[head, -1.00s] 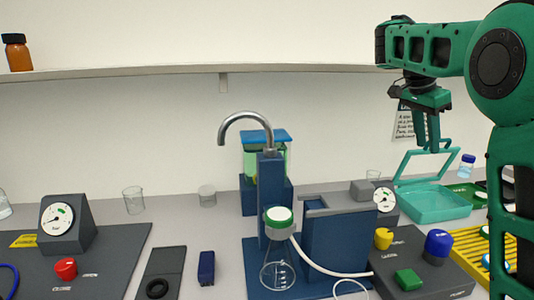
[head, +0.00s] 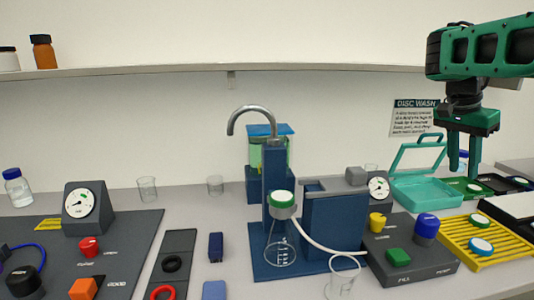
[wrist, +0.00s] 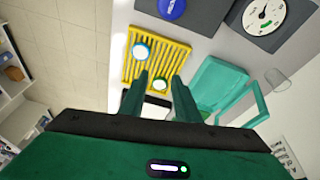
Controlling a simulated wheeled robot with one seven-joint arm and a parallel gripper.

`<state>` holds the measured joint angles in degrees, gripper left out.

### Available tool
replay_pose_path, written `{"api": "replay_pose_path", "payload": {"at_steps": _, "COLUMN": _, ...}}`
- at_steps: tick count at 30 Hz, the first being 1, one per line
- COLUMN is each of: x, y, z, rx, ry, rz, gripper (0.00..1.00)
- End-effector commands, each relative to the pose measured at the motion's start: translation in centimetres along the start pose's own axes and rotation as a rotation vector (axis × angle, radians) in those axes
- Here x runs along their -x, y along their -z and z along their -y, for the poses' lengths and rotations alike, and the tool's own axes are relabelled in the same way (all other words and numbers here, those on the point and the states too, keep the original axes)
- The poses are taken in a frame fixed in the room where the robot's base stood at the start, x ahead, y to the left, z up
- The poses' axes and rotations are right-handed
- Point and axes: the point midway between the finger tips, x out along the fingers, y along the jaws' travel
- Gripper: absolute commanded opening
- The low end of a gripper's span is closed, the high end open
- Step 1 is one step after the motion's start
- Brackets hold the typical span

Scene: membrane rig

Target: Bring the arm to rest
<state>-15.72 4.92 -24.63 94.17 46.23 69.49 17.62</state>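My green arm reaches in from the right in the head view, with my gripper (head: 463,168) pointing down at the right of the bench. In the wrist view my gripper (wrist: 160,82) shows its two fingers apart, with nothing held between them. The rack also shows beyond the fingertips in the wrist view (wrist: 158,40).
The blue rig (head: 335,222) with a curved metal tap and a flask stands mid-bench. A grey panel (head: 405,268) with coloured knobs is at its right. Another panel with a gauge (head: 80,204) is at the left. A shelf (head: 150,72) with bottles runs along the wall.

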Motion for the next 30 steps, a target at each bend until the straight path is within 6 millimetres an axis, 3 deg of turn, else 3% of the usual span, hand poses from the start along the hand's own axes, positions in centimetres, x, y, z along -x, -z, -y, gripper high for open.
{"api": "replay_pose_path", "payload": {"at_steps": 5, "x": -2.8, "y": -1.3, "z": -5.8, "rx": 0.115, "ry": -0.002, "rz": 0.061, "gripper": 0.3}}
{"api": "replay_pose_path", "payload": {"at_steps": 8, "x": -4.9, "y": -3.4, "z": -9.9, "rx": 0.214, "ry": 0.009, "rz": 0.107, "gripper": 0.3}}
{"api": "replay_pose_path", "payload": {"at_steps": 12, "x": -7.8, "y": -7.7, "z": -15.3, "rx": 0.362, "ry": 0.041, "rz": 0.168, "gripper": 0.3}}
{"api": "replay_pose_path", "payload": {"at_steps": 18, "x": -11.5, "y": -15.4, "z": -21.4, "rx": 0.551, "ry": 0.105, "rz": 0.237, "gripper": 0.3}}
{"api": "replay_pose_path", "payload": {"at_steps": 24, "x": -13.6, "y": -20.8, "z": -24.4, "rx": 0.661, "ry": 0.151, "rz": 0.273, "gripper": 0.3}}
{"api": "replay_pose_path", "payload": {"at_steps": 30, "x": -14.1, "y": -22.1, "z": -25.0, "rx": 0.686, "ry": 0.163, "rz": 0.281, "gripper": 0.3}}
